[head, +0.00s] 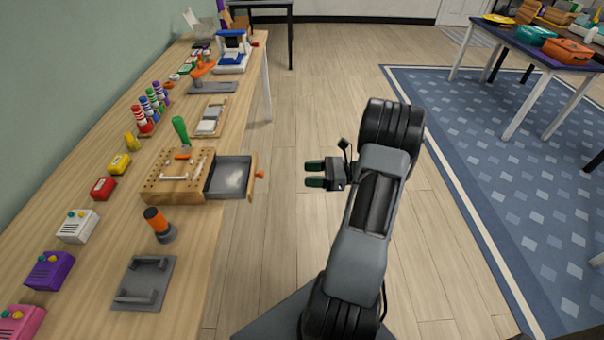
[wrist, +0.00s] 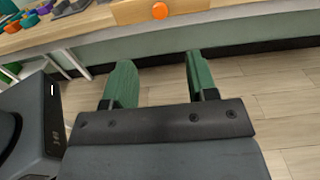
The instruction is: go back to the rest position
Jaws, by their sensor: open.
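My gripper (head: 315,174) is open and empty in the head view. It hangs over the floor, to the right of the workbench, with its fingers pointing left toward the bench. In the wrist view its two green fingers (wrist: 160,85) stand apart with nothing between them. The bench edge and an orange knob (wrist: 160,10) on a wooden front lie ahead of the fingers. In the head view the wooden block with the drawer (head: 175,192) stands on the bench. Its grey drawer (head: 230,178) is pulled out and looks empty, with the knob facing my gripper across a gap.
The long workbench (head: 85,258) carries several coloured boxes, an orange-and-black tool (head: 158,224), a grey fixture plate (head: 145,283) and a green-handled tool (head: 181,130). A blue rug (head: 500,170) and a table with bins (head: 540,45) are at right. The wooden floor between is clear.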

